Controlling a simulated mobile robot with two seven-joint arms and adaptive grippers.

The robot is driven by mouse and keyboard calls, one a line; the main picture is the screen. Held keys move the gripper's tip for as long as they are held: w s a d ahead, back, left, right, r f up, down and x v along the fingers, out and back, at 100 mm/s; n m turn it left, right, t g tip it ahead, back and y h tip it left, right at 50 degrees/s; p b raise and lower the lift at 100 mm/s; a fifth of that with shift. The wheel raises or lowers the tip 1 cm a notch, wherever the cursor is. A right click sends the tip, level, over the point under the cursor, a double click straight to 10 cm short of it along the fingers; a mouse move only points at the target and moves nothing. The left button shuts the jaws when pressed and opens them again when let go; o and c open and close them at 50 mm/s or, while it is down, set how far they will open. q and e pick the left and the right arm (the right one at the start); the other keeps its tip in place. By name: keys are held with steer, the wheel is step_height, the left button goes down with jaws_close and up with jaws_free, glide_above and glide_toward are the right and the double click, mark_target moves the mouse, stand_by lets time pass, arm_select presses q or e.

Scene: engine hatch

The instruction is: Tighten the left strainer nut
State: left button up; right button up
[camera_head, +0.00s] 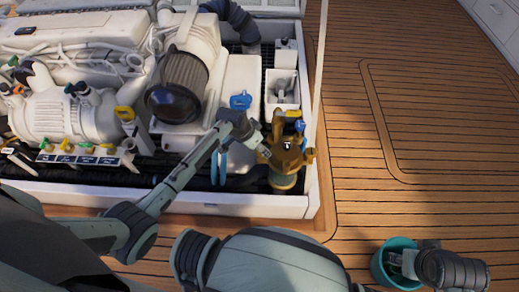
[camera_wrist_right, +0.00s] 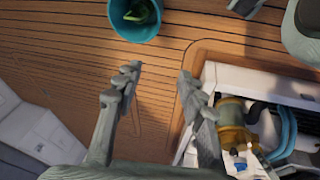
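The strainer (camera_head: 287,160) is a gold-coloured fitting with a clear lower bowl, in the hatch's near right corner in the head view. Lugs or nuts stick out around its top. My left gripper (camera_head: 263,151) is at the strainer's left side, by the left nut. Its fingertips are too small to tell whether they hold the nut. In the right wrist view my right gripper (camera_wrist_right: 153,84) is open and empty, fingers wide apart over the deck. The strainer (camera_wrist_right: 236,137) shows right of its right finger, partly hidden. I cannot make out the right fingers in the head view.
A teal bucket (camera_head: 381,267) stands on the deck at bottom right, partly behind my arm. It also shows in the right wrist view (camera_wrist_right: 118,25). The white engine (camera_head: 65,115), hoses and a blue-handled valve (camera_head: 240,101) crowd the hatch. The wooden deck (camera_head: 430,120) right of it is clear.

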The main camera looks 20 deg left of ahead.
arm_select(q)
steer(key=shift+w+d+f, duration=0.15)
steer(key=shift+w+f, duration=0.05)
steer(key=shift+f, duration=0.5)
arm_select(e)
steer(key=shift+s+d+r, duration=0.1)
steer(key=shift+s+r, duration=0.05)
steer(key=shift+r, duration=0.4)
arm_select(q)
steer(key=c, duration=1.2)
steer(key=shift+o, duration=0.2)
